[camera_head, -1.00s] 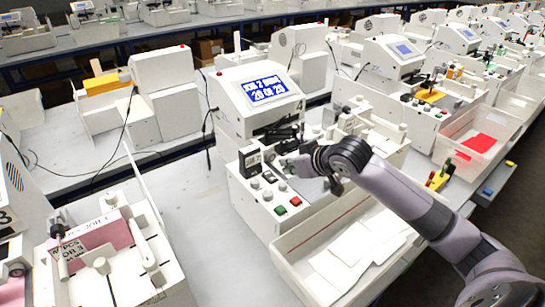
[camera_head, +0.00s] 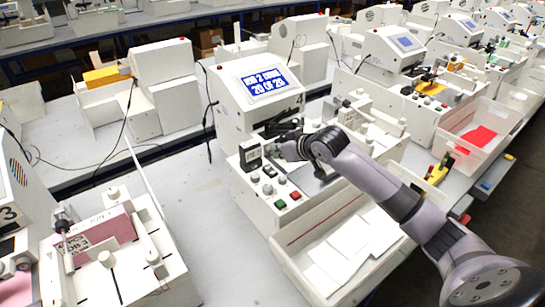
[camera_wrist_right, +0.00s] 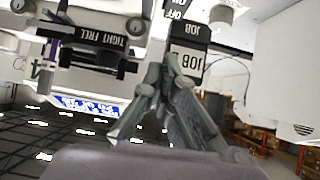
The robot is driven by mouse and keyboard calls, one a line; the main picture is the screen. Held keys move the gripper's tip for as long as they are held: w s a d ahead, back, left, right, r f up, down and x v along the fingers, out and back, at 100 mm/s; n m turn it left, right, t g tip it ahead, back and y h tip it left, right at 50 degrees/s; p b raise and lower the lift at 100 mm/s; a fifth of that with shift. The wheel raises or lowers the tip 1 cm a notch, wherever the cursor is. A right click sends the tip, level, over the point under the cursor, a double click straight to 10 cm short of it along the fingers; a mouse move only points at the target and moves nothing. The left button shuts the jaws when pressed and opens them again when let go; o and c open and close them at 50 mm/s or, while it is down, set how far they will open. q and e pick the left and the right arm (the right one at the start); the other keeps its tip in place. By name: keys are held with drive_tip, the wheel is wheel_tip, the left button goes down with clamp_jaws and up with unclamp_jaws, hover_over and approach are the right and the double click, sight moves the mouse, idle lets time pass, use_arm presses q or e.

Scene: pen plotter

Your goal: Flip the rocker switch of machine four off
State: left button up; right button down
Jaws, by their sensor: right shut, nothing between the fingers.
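The white pen plotter (camera_head: 228,110) in the middle of the head view has a lit blue screen (camera_head: 267,85). In the right wrist view, an upside-down 4 (camera_wrist_right: 45,78) is on its white body. Its control panel has a black block with a white label (camera_head: 250,154), knobs, a red button (camera_head: 295,195) and a green button (camera_head: 280,204). A small OFF label (camera_wrist_right: 174,13) shows by the black JOB block (camera_wrist_right: 188,48); I cannot make out the rocker's position. My right gripper (camera_head: 287,151) is shut and empty, its fingertips (camera_wrist_right: 170,62) close to the JOB block; contact is unclear. My left gripper is not in view.
A clear bin with white sheets (camera_head: 325,262) stands at the plotter's front. Machine three (camera_head: 75,255) is at left, more plotters at right and behind. A bin with a red sheet (camera_head: 470,130) is at right. Bare table lies left of the plotter.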

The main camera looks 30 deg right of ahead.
drive_tip(key=p, duration=0.2)
hover_over(272, 169)
wheel_tip(272, 169, down, 4)
drive_tip(key=shift+s+d+f, duration=0.1)
drive_tip(key=shift+f, duration=0.85)
